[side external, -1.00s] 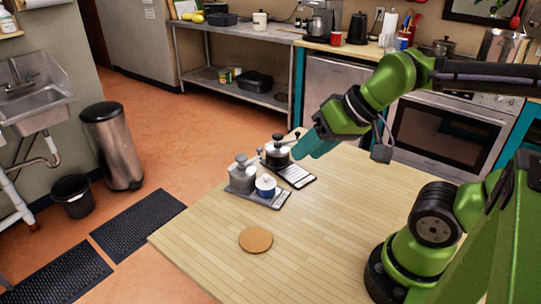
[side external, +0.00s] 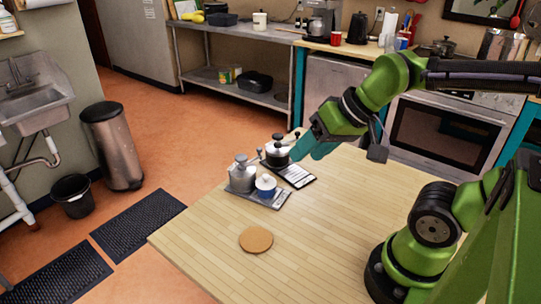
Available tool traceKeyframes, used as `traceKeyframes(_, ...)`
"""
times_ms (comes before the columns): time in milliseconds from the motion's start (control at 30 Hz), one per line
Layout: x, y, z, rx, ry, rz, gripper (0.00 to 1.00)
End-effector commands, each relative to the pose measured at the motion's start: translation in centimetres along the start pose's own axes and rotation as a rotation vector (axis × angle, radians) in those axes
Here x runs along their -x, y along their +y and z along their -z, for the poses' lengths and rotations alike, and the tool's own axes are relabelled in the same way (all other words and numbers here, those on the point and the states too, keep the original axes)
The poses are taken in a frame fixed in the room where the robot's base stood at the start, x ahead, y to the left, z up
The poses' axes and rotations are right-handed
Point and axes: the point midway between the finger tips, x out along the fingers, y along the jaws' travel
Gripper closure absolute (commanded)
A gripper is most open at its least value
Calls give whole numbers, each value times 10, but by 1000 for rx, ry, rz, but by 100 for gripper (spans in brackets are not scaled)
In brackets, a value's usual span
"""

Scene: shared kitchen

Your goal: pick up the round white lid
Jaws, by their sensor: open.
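A small round white lid (side external: 265,181) with a knob sits on a blue container (side external: 267,192) on a grey tray (side external: 280,200). My gripper (side external: 298,152) has teal fingers and is open. It hangs low, behind and to the right of the white lid, apart from it. The fingertips are close beside a pale pot with a black knob and handle (side external: 278,153). I cannot tell whether they touch it. The gap between the fingers is hidden from this side.
A grey canister (side external: 242,177) stands left of the blue container on the same tray. A dark tray (side external: 298,177) lies behind it, by the pale pot. A round cork mat (side external: 256,240) lies nearer the front. The wooden table (side external: 330,235) is otherwise clear.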

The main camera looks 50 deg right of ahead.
Motion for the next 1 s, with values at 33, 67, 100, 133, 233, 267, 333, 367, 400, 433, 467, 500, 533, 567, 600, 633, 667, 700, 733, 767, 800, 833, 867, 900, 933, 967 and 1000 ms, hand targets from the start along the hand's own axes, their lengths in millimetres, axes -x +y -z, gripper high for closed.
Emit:
traceKeyframes(33, -6, 4, 6, -17, -20, -22, 49)
traceKeyframes(67, -10, 6, 11, -26, -33, -36, 49)
traceKeyframes(100, -15, 8, 19, -27, -54, -56, 49)
traceKeyframes(133, -19, 10, 26, -17, -74, -73, 49)
traceKeyframes(233, -34, 19, 54, 88, -156, -120, 49)
traceKeyframes(267, -39, 23, 62, 134, -184, -129, 49)
traceKeyframes(333, -51, 31, 82, 256, -255, -140, 49)
traceKeyframes(367, -57, 35, 89, 314, -287, -140, 49)
traceKeyframes(400, -64, 40, 100, 401, -331, -134, 49)
traceKeyframes(433, -70, 45, 108, 467, -363, -126, 49)
traceKeyframes(467, -74, 48, 115, 534, -391, -114, 49)
traceKeyframes(500, -79, 53, 122, 620, -425, -97, 49)
traceKeyframes(533, -82, 55, 128, 681, -446, -81, 49)
traceKeyframes(567, -84, 56, 132, 741, -464, -66, 49)
traceKeyframes(600, -85, 57, 137, 816, -482, -45, 49)
traceKeyframes(633, -85, 57, 140, 869, -491, -31, 49)
traceKeyframes(667, -84, 56, 143, 918, -497, -18, 49)
traceKeyframes(700, -81, 54, 146, 976, -500, -4, 49)
traceKeyframes(733, -79, 53, 147, 1012, -502, 6, 49)
traceKeyframes(767, -78, 52, 147, 1042, -505, 15, 49)
traceKeyframes(800, -77, 52, 146, 1070, -513, 27, 49)
traceKeyframes(833, -78, 52, 144, 1087, -517, 34, 49)
traceKeyframes(867, -78, 52, 143, 1099, -519, 40, 49)
traceKeyframes(900, -81, 53, 142, 1111, -520, 44, 49)
traceKeyframes(933, -83, 54, 141, 1117, -521, 45, 49)
traceKeyframes(967, -87, 54, 139, 1119, -522, 46, 49)
traceKeyframes(1000, -93, 56, 136, 1119, -523, 46, 49)
